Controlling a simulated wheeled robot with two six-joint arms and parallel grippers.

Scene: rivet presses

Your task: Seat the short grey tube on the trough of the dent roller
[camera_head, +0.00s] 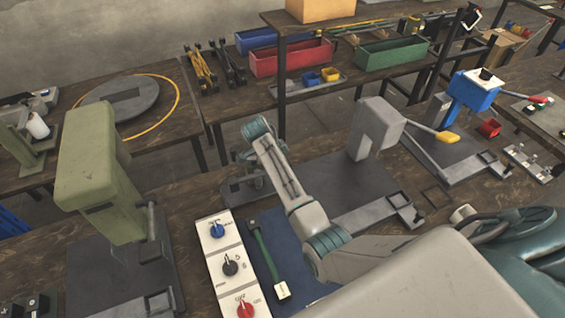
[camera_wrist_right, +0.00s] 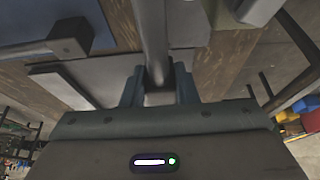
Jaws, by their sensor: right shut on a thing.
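My right arm reaches in from the right in the head view and bends back toward the middle. Its gripper is largely hidden there behind its own wrist. In the right wrist view my right gripper (camera_wrist_right: 158,88) is shut on the short grey tube (camera_wrist_right: 151,35), which runs up from between the fingers to the top edge. A small dark grey device on a flat plate (camera_head: 237,192) stands beside the wrist in the head view. It may be the dent roller, but its trough cannot be made out. My left gripper is not in view.
A green press (camera_head: 95,180) stands at the left, with a white switch panel (camera_head: 230,268) right of it. A blue mat (camera_head: 300,283) bears a green bar (camera_head: 267,258). A grey press (camera_head: 375,128) and a blue press (camera_head: 472,92) stand to the right.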

